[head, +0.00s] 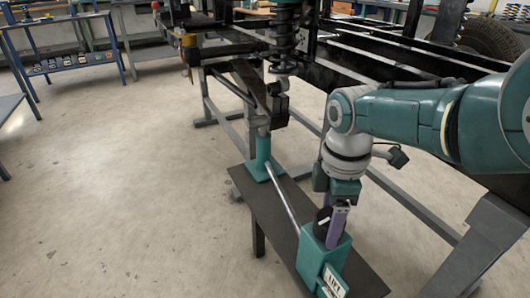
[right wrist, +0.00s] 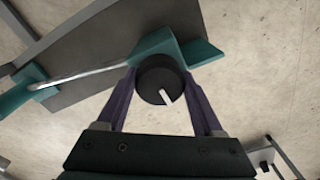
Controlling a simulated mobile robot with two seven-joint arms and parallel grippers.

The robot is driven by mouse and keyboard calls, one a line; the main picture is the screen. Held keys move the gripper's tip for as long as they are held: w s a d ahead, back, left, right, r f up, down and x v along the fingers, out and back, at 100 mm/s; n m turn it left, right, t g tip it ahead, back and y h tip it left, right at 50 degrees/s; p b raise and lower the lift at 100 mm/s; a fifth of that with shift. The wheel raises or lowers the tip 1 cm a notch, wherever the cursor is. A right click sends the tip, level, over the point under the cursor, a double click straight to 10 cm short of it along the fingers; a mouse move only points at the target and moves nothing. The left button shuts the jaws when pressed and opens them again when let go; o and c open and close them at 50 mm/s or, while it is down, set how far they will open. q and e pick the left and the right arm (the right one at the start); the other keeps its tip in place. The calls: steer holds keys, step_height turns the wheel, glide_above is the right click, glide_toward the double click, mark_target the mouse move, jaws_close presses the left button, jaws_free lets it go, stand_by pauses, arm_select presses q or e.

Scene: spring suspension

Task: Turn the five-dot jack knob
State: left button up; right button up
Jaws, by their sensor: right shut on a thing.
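The jack knob (right wrist: 155,78) is a round black knob with a white pointer mark, which points down and slightly right in the right wrist view. It sits on the teal jack control box (head: 325,262) at the near end of a dark bench. My right gripper (head: 334,228) reaches down to this box. Its two purple fingers (right wrist: 117,100) stand on either side of the knob and are shut on it. My left gripper is not in view.
A metal rod (head: 283,197) runs along the dark bench (head: 262,208) from the box to a teal jack post (head: 263,158) under the spring and frame (head: 285,45). Blue-legged tables (head: 65,60) stand at the far left. The floor left of the bench is clear.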

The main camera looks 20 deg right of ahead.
stand_by(0.3)
steer(key=o, duration=1.4)
step_height(320, 180, up, 9)
steer(key=p, duration=0.8)
steer(key=shift+r, duration=0.5)
